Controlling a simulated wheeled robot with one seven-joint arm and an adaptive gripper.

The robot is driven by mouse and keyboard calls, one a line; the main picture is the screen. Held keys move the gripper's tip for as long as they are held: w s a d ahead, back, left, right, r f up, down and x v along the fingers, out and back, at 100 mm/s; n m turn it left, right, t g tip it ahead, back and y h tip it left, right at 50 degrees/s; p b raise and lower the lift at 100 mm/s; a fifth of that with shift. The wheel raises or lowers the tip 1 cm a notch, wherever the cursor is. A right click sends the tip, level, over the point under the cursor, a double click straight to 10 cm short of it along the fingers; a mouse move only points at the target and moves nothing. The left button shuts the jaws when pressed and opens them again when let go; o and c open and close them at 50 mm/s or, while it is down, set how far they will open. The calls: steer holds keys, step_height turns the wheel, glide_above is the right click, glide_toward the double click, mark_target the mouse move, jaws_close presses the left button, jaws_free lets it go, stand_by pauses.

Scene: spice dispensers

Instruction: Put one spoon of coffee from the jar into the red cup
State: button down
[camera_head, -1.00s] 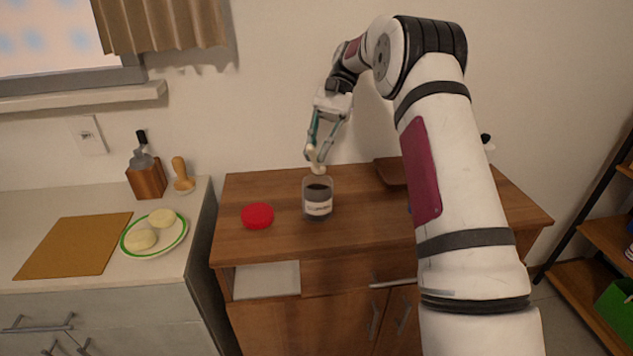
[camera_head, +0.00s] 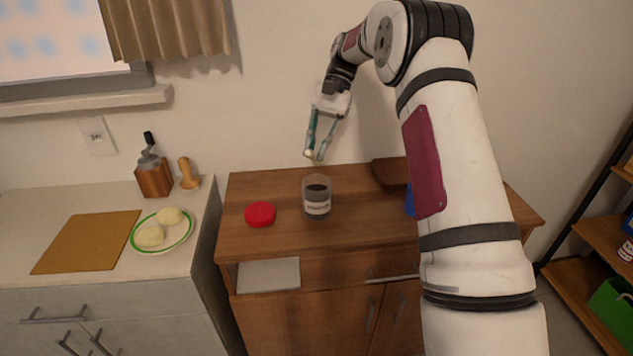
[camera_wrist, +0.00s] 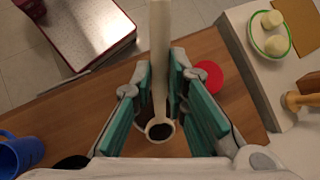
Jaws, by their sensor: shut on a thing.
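My gripper (camera_head: 318,157) is shut on a pale spoon (camera_wrist: 160,60), above the open jar. The spoon's bowl (camera_wrist: 160,130) shows between the fingers in the wrist view and has dark coffee in it. The clear jar (camera_head: 317,208) with a white label stands on the wooden cabinet and holds dark coffee. It shows only partly behind the spoon in the wrist view.
A blue mug (camera_wrist: 12,155) is at the left of the wrist view; my arm mostly hides it in the head view. A brown tray (camera_head: 390,172) lies behind the jar. A plate (camera_head: 185,236), cutting board (camera_head: 85,243) and grinder (camera_head: 153,178) are on the left counter.

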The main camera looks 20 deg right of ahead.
steer(key=shift+s+r+t+h+p, duration=0.1)
steer(key=shift+r+t+h+p, duration=0.25)
steer(key=shift+t+h+p, duration=0.8)
steer(key=shift+y+p, duration=0.25)
steer(key=shift+p, duration=0.5)
steer(key=shift+t+p, duration=0.25)
steer(key=shift+p, duration=0.05)
steer(key=shift+r+n+t+h+p, duration=0.2)
steer(key=shift+n+t+h+p, duration=0.15)
steer(key=shift+p, duration=0.3)
steer(key=shift+r+t+h+p, duration=0.25)
steer(key=shift+t+p, duration=0.2)
steer(key=shift+p, duration=0.25)
steer(key=shift+t+h+p, duration=0.3)
steer(key=shift+t+p, duration=0.1)
steer(key=shift+p, duration=0.05)
